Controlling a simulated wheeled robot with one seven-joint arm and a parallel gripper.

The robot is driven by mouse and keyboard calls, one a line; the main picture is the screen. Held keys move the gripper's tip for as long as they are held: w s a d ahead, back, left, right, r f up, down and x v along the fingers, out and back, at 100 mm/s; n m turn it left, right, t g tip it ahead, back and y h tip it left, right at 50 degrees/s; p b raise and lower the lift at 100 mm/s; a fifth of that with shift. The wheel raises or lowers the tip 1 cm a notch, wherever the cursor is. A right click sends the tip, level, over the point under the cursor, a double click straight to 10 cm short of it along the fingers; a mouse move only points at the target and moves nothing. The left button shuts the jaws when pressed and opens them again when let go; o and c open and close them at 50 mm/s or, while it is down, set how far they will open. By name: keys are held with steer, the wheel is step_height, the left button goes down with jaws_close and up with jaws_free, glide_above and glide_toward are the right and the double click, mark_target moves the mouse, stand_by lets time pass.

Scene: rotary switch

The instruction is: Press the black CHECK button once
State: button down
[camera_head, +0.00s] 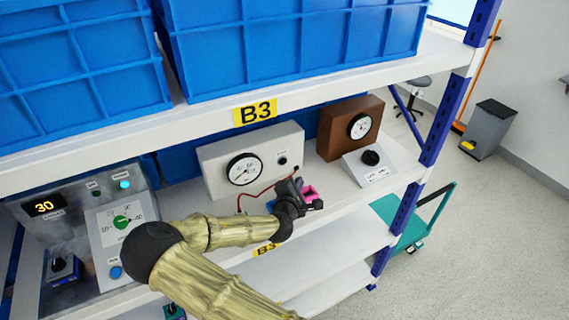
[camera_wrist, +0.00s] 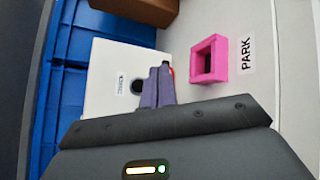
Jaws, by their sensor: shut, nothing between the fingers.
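The black CHECK button (camera_head: 282,160) is a small round knob on the right part of a white panel (camera_head: 215,170) on the middle shelf. It also shows in the wrist view (camera_wrist: 137,87), with a small label that seems to read CHECK beside it. My gripper (camera_head: 298,184) is in front of and below the panel's right part. In the wrist view its closed fingers (camera_wrist: 158,88) appear just right of the button, overlapping the panel. They look empty. Whether they touch the panel cannot be told.
A pink square holder (camera_wrist: 208,60) stands near a PARK label, close to my gripper. A dial gauge (camera_head: 244,169) and red wire are left of the button. A brown box (camera_head: 350,128) and a black knob unit (camera_head: 370,160) stand right. The upper shelf with blue crates (camera_head: 290,50) hangs above.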

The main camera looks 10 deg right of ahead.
mark_target(283, 162)
steer(key=w, duration=0.1)
steer(key=w+a, duration=0.1)
steer(key=w, duration=0.1)
steer(key=w+a+b, duration=0.1)
steer(key=w, duration=0.1)
steer(key=shift+a, duration=0.1)
steer(key=shift+w+a, duration=0.2)
steer(key=shift+w, duration=0.5)
steer(key=shift+w, duration=0.1)
stand_by(1.3)
steer(key=shift+w+a+b, duration=0.1)
steer(key=shift+w+b, duration=0.2)
steer(key=shift+w+a, duration=0.15)
steer(key=shift+w, duration=0.25)
stand_by(0.8)
steer(key=shift+s+d, duration=0.25)
steer(key=shift+s, duration=0.55)
